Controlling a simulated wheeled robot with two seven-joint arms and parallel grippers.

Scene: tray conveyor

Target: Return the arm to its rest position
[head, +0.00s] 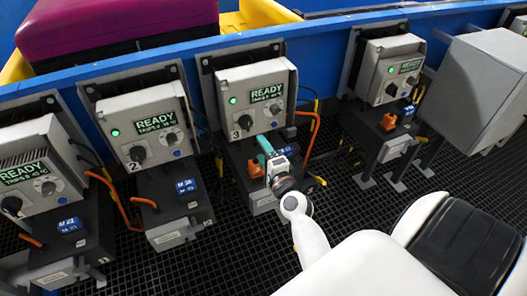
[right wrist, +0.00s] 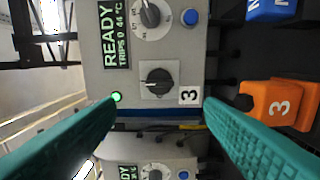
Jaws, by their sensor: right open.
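My right gripper (head: 264,145) is open and empty in front of the unit marked 3 (head: 258,88). Its teal fingers also show in the right wrist view (right wrist: 160,118), spread to either side, with the lower part of that unit's grey face (right wrist: 148,50) beyond them. The black lower knob (right wrist: 157,82) lies between and beyond the fingertips, with nothing held. The unit's screen reads READY and its green light (right wrist: 116,97) is lit. My right arm (head: 306,236) reaches forward from the bottom of the head view. My left gripper is not in view.
An orange block marked 3 (right wrist: 275,102) sits close beside the right finger in the wrist view. Similar grey units stand left (head: 148,127) and right (head: 390,70), some with orange cables. A plain grey box (head: 475,85) stands far right. Black grating (head: 350,200) lies open below.

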